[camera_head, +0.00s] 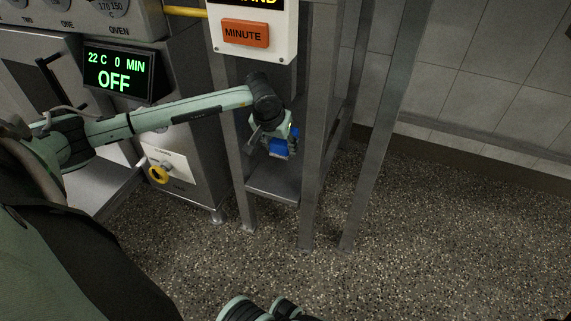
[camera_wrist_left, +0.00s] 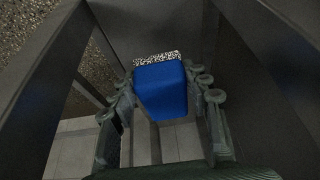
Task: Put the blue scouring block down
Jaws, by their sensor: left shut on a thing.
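The blue scouring block (camera_head: 278,147) is between the fingers of my left gripper (camera_head: 274,141), above a low metal shelf (camera_head: 272,184) in a steel frame. In the left wrist view the block (camera_wrist_left: 162,92) is blue with a speckled black-and-white strip along its far edge. The fingers of my left gripper (camera_wrist_left: 162,100) are shut on it from both sides. I cannot tell how far its underside is from the shelf. My right gripper is not clearly in view.
Steel legs (camera_head: 313,150) stand close around the left gripper. An oven unit with a display (camera_head: 118,74) reading OFF and a yellow valve handle (camera_head: 158,174) is at the left. A sign with an orange MINUTE label (camera_head: 245,33) hangs above. The speckled floor (camera_head: 430,240) at the right is clear.

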